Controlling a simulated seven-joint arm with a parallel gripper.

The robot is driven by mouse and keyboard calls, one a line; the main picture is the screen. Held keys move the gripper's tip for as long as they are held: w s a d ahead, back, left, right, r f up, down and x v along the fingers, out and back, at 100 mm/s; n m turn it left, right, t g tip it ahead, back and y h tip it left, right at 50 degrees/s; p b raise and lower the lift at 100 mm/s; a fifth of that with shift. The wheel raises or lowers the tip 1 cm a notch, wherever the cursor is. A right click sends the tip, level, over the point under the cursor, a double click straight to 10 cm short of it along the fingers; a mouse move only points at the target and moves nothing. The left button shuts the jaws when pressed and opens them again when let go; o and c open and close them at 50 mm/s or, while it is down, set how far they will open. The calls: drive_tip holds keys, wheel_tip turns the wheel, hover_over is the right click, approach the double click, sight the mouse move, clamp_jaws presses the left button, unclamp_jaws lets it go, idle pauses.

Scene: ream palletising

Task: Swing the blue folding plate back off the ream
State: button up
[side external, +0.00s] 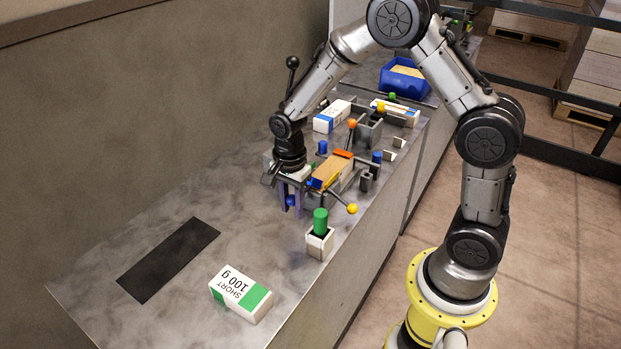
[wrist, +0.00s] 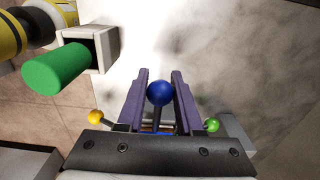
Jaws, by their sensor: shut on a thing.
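My gripper (side external: 291,208) points down at the near-left end of the fixture on the bench. Its purple fingers are shut on a blue ball knob (wrist: 160,93), which sits between them in the wrist view. The knob's dark stem runs back toward a small strip of blue (wrist: 157,132), seemingly the folding plate, mostly hidden behind the gripper body. In the side view a tan wrapped ream (side external: 330,172) lies in the grey fixture, with blue showing at its end beside my gripper. I cannot tell the plate's angle.
A green cylinder stands in a white square holder (side external: 319,243) close to my gripper. Yellow (side external: 352,209) and orange (side external: 352,124) ball knobs stick out of the fixture. A white-green pack (side external: 240,293) and a black mat (side external: 169,258) lie at front left. The bench between is clear.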

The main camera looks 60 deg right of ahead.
drive_tip(key=shift+d+f, duration=0.25)
drive_tip(key=shift+f, duration=0.7)
drive_tip(key=shift+d+f, duration=0.25)
drive_tip(key=shift+f, duration=0.7)
drive_tip(key=o, duration=1.5)
drive_tip(key=shift+o, duration=0.2)
drive_tip(key=shift+r, duration=0.1)
drive_tip(key=shift+r, duration=3.5)
